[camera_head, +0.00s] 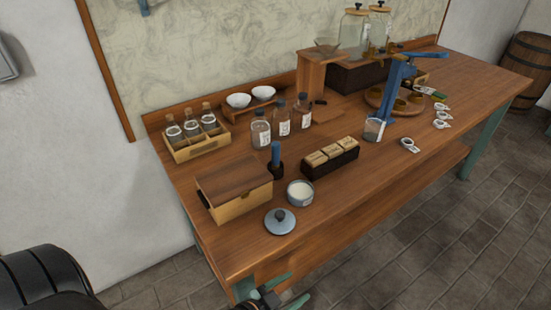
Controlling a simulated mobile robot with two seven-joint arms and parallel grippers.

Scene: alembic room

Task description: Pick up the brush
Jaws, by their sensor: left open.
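I cannot pick out a brush for sure. A thing with an upright blue handle (275,154) and a dark lower part stands on the wooden workbench (240,253); it may be the brush, but its lower end is too small to tell. It is between the wooden box and the dark block with pale tiles. My left gripper (300,284) shows at the bottom edge, in front of the bench's near edge and apart from the blue-handled thing. Its greenish fingers are spread, with nothing seen between them. My right gripper is not in view.
A wooden box (238,190), an open round tin (300,193), its blue-grey lid (280,221) and the dark tile block (325,168) crowd around the blue handle. Bottles (261,134) stand behind. The bench's front strip is mostly clear. A barrel (527,68) stands at far right.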

